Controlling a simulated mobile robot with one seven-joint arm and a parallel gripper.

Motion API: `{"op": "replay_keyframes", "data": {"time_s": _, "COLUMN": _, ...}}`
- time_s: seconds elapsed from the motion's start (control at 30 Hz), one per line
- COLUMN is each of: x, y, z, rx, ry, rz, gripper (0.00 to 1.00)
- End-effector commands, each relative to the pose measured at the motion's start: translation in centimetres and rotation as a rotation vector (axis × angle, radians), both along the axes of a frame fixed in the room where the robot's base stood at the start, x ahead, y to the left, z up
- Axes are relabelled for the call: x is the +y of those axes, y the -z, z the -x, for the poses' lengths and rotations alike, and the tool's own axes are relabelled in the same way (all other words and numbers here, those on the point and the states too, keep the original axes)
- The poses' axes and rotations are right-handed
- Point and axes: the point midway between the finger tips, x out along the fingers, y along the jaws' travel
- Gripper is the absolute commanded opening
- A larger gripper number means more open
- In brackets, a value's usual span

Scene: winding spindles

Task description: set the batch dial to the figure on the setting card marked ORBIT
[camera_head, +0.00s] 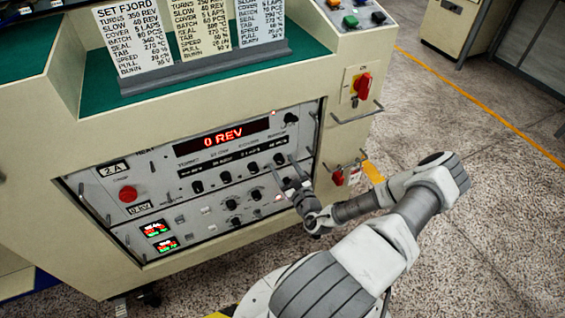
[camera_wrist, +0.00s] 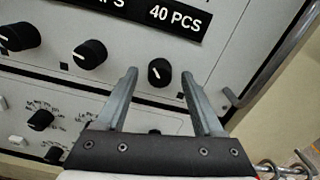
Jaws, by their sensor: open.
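My gripper (camera_head: 284,166) is open at the right side of the control panel. In the wrist view its fingertips (camera_wrist: 158,76) stand on either side of a small black knob (camera_wrist: 158,71) with a short white mark. It is not gripped; I cannot tell how deep the fingers reach. A black label (camera_wrist: 178,17) above it reads 40 PCS, so this looks like the batch dial. Setting cards stand in a rack: the left one reads SET FJORD (camera_head: 135,38). The middle card (camera_head: 201,25) and right card (camera_head: 262,20) have cut-off headings, so I cannot tell which is ORBIT.
A red display (camera_head: 222,136) reads 0 REV. Several similar knobs sit to the left, including one close by (camera_wrist: 90,53), with smaller dials (camera_wrist: 40,119) below. A metal handle (camera_wrist: 262,70) edges the panel at right. A red switch (camera_head: 362,85) is above right.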

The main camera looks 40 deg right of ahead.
Motion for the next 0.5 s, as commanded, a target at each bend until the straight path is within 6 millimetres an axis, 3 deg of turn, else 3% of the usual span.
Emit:
{"op": "replay_keyframes", "data": {"time_s": 0.37, "x": 0.09, "y": -0.01, "z": -0.07, "rx": 0.000, "ry": 0.001, "rz": -0.001, "gripper": 0.69}}
{"op": "replay_keyframes", "data": {"time_s": 0.5, "x": 0.09, "y": -0.01, "z": -0.07, "rx": 0.000, "ry": 0.001, "rz": -0.001, "gripper": 0.46}}
